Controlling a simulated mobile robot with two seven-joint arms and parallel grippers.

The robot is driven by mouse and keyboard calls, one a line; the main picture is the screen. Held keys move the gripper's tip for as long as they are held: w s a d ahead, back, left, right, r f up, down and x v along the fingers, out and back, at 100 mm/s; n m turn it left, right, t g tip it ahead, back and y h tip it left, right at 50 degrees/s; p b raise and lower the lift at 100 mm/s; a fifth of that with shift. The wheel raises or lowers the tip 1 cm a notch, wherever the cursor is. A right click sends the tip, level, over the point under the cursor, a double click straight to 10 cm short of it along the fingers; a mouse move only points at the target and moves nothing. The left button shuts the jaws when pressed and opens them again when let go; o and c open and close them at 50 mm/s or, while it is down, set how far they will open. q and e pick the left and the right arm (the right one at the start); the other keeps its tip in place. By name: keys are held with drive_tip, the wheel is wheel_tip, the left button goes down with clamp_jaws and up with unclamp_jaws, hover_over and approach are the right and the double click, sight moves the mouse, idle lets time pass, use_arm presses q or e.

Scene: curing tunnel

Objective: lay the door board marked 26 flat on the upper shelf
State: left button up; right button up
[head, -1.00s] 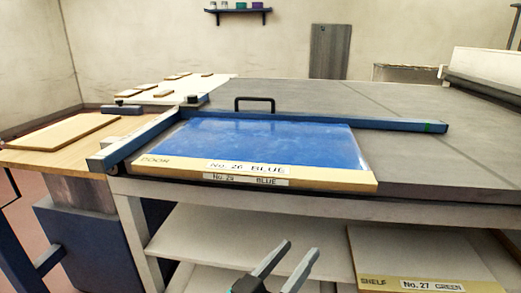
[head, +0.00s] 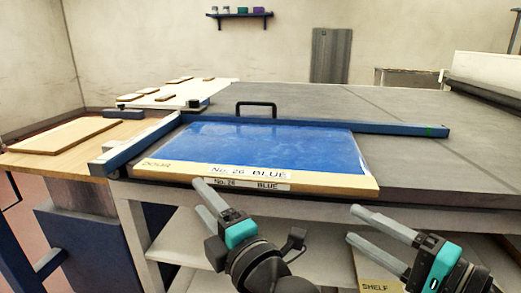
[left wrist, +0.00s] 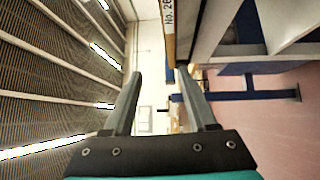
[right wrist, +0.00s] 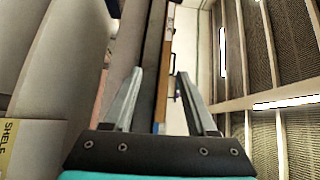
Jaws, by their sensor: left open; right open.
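The door board (head: 280,145) marked No. 26 BLUE lies flat on the grey table, its blue face up and its tan labelled edge at the front. Its labelled edge shows in the left wrist view (left wrist: 168,20). My left gripper (head: 203,197) is open and empty, just in front of the board's front edge at its left half. My right gripper (head: 354,224) is open and empty, a little below the board's right front corner. White shelf boards (head: 188,243) show under the tabletop, partly hidden by my arms.
A blue rail frame (head: 330,123) with a black handle (head: 256,103) runs along the board's back and left sides. A board marked SHELF (head: 376,287) lies under the table at right, mostly hidden. A wooden side table (head: 95,165) with a loose board stands at left.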

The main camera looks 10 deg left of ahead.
sight(177, 175)
use_arm(q)
drive_tip(key=shift+d+f+g, duration=0.1)
drive_tip(key=shift+f+g, duration=0.3)
drive_tip(key=shift+f, duration=0.25)
use_arm(e)
drive_tip(key=shift+r+y, duration=0.3)
drive_tip(key=shift+r, duration=0.25)
use_arm(q)
drive_tip(key=x, duration=1.5)
drive_tip(key=shift+w+f, duration=0.15)
use_arm(e)
drive_tip(key=x, duration=1.5)
drive_tip(key=shift+w, duration=0.15)
use_arm(q)
clamp_jaws()
use_arm(e)
clamp_jaws()
drive_tip(key=shift+f, duration=0.1)
use_arm(q)
drive_tip(key=shift+r, duration=0.2)
use_arm(e)
drive_tip(key=shift+r, duration=0.25)
